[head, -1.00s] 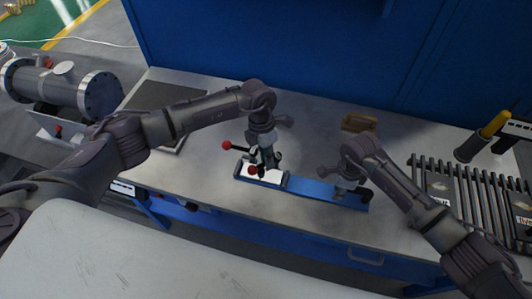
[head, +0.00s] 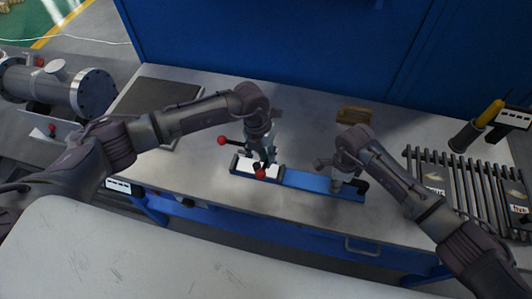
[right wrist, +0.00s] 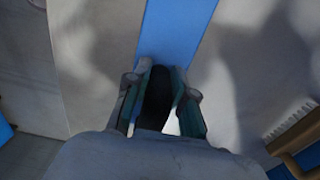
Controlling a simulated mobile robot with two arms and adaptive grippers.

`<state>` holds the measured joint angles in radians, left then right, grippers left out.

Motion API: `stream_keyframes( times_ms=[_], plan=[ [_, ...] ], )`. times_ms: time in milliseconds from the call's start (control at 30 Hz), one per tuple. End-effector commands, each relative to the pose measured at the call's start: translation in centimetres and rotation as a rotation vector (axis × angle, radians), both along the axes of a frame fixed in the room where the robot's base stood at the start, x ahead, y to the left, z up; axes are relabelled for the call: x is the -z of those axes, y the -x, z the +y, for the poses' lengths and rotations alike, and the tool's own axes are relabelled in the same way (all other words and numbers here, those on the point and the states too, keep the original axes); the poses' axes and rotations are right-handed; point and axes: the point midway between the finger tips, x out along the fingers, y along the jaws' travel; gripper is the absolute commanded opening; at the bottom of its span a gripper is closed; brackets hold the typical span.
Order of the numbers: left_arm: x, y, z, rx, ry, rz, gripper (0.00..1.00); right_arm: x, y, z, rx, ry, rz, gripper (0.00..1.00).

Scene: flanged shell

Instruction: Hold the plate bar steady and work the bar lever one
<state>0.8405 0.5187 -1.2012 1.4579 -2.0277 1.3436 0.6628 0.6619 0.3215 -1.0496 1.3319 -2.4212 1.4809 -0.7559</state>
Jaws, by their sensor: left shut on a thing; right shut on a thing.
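The plate bar (head: 305,180) is a long blue bar lying on the grey workbench, with a white plate (head: 245,166) in its left part. Two dark levers with red knobs are at that part: one knob (head: 221,140) points left, the other knob (head: 260,174) points toward the front. My left gripper (head: 263,157) is over the white plate, shut on what looks like the front lever; its fingers hide the grip. My right gripper (head: 340,184) is at the bar's right end. In the right wrist view its fingers (right wrist: 158,95) are shut on a dark upright end piece (right wrist: 155,98).
A flanged grey shell (head: 55,88) stands at the far left beside a dark mat (head: 150,105). A wooden brush-like block (head: 355,115) lies behind the bar. A slatted rack (head: 465,185) and a yellow-handled tool (head: 490,112) are at the right. Bench around the bar is mostly clear.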

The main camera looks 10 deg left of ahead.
Motion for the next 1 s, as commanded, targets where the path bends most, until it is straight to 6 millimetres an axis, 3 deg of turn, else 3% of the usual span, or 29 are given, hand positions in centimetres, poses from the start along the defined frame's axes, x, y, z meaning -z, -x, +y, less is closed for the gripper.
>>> stream_keyframes(
  times_ms=[367,400,533,833,1000],
  plan=[
    [-0.1,-0.1,0.0,-0.01,0.001,-0.002,0.0,0.0,0.0,0.0,0.0,0.0,0.0,0.0],
    [-0.1,-0.1,0.0,-0.01,0.001,-0.002,0.17,0.0,0.0,0.0,0.0,0.0,0.0,0.0],
    [-0.1,-0.1,0.0,-0.008,0.001,-0.001,0.39,0.0,0.0,0.0,0.0,0.0,0.0,0.0],
    [-0.1,0.0,0.0,-0.006,0.001,-0.001,0.39,0.0,0.0,0.0,0.0,0.0,0.0,0.0],
    [-1.7,-0.2,0.4,-0.006,0.001,-0.004,0.39,0.0,0.0,0.0,0.0,0.0,0.0,0.0]
  ],
)
